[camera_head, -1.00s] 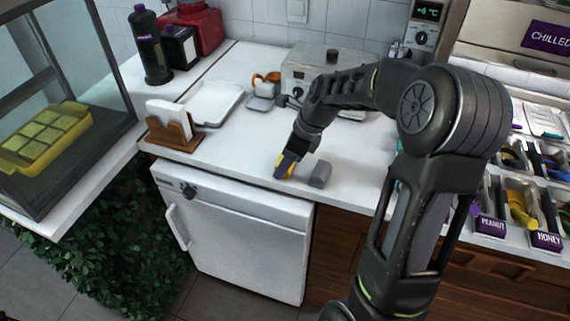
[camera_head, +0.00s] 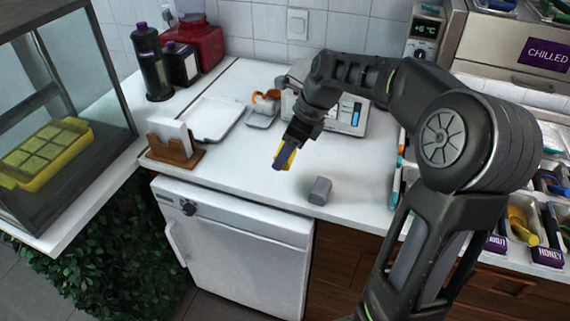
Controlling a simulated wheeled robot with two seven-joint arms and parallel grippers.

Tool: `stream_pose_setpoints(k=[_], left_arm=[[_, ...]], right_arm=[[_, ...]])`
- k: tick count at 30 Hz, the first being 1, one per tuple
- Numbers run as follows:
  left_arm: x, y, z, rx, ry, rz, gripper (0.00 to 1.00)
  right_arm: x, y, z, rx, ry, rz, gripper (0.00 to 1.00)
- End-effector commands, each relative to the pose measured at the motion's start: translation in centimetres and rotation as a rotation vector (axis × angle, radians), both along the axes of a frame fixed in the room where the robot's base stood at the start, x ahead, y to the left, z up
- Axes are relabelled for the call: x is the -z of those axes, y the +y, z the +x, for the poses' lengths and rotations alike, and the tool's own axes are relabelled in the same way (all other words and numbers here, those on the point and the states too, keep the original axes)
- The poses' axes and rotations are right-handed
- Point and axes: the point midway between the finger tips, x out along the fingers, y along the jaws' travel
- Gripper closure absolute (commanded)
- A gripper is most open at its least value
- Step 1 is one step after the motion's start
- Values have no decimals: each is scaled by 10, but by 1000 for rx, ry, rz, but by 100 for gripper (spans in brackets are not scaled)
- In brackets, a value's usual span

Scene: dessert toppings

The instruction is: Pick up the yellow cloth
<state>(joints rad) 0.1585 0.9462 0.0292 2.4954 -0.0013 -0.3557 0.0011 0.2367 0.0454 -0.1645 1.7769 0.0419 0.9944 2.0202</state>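My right arm reaches in from the right side, and its gripper (camera_head: 283,160) points down above the white counter. The yellow cloth (camera_head: 289,159) shows as a small patch at the fingers, mostly hidden by them. The gripper looks shut on it and holds it a little above the counter. My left gripper is not in view.
A small grey block (camera_head: 320,190) sits on the counter (camera_head: 245,180) near its front edge. A glass case (camera_head: 62,110) is at the left, topping bins at the right.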

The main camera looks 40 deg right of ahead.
Motion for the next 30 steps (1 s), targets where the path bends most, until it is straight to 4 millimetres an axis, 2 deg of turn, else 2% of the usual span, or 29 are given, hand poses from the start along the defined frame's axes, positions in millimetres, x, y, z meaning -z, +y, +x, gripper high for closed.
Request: stream_pose_setpoints(k=[4, 20, 21, 30], left_arm=[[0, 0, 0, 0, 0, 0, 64], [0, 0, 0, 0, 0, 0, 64], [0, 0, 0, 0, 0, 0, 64], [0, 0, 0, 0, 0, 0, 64]], right_arm=[[-9, 0, 0, -1, 1, -1, 84], [-8, 0, 0, 0, 1, -1, 84], [-8, 0, 0, 0, 1, -1, 47], [-8, 0, 0, 0, 1, -1, 71]])
